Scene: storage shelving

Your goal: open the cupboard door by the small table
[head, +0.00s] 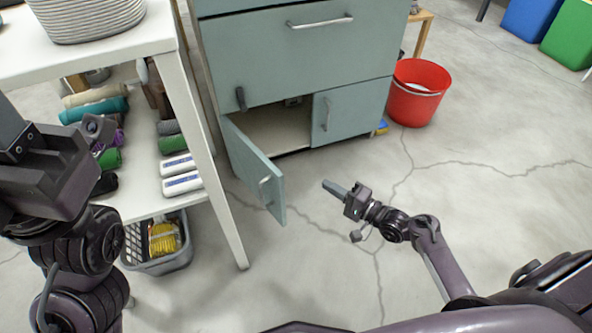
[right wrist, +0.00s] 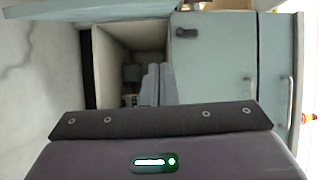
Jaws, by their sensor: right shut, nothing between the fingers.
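The grey-green cupboard (head: 290,55) stands beside the white small table (head: 185,90). Its lower left door (head: 258,172) stands open, swung out toward me, with a bar handle on its face. The open door's edge also shows at the top of the right wrist view (right wrist: 90,10). The lower right door (head: 350,112) is closed. My right gripper (head: 334,188) is shut and empty, in front of the cupboard and right of the open door, apart from it. Its fingers show in the right wrist view (right wrist: 158,78) before the opening. My left gripper (head: 55,170) is by the table; its fingertips are unclear.
A red bucket (head: 418,92) stands right of the cupboard. The table's lower shelf holds rolled cloths (head: 95,105) and white packs (head: 180,175). A grey basket (head: 160,260) is under it. Blue (head: 530,18) and green bins (head: 570,35) stand far right. Floor before the cupboard is clear.

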